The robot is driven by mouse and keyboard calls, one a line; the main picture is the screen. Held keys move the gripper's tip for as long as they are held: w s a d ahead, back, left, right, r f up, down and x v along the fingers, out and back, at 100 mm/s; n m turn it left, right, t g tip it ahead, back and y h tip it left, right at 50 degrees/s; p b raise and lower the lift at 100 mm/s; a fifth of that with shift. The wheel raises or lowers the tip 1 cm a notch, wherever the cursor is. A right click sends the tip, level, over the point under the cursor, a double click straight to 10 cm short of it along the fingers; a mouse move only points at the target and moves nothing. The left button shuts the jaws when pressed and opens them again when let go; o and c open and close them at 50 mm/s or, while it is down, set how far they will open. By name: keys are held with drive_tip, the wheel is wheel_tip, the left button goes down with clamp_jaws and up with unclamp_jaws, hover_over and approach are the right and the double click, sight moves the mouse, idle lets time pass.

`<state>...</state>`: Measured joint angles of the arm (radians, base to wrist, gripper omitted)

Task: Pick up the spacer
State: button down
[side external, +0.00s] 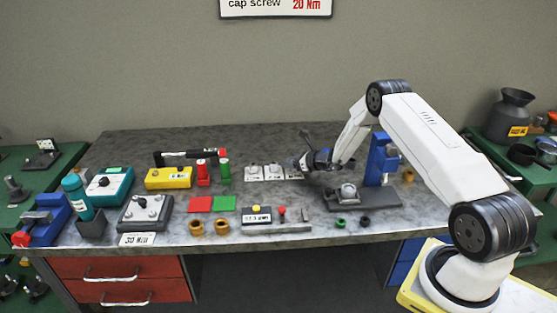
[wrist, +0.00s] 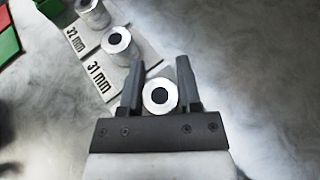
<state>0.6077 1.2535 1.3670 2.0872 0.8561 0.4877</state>
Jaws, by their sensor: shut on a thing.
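The spacer (wrist: 160,96) is a short silver ring with a dark round hole, seen end-on in the wrist view. It sits between the two dark fingers of my gripper (wrist: 158,66), which is shut on it. In the side external view my gripper (side external: 301,163) is low over the back of the bench, at the right end of the row of labelled plates.
Two similar spacers stand on plates marked 31 mm (wrist: 117,42) and 32 mm (wrist: 92,12). A blue press-like stand (side external: 381,160) on a dark base is right of my gripper. Red and green pads (side external: 212,204) lie in front, to the left. Bare bench lies right of the held spacer.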

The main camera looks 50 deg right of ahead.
drive_tip(key=shift+r, duration=0.9)
drive_tip(key=s+a+r, duration=0.5)
drive_tip(key=s+r, duration=0.6)
drive_tip(key=s, duration=0.2)
drive_tip(key=shift+r, duration=0.1)
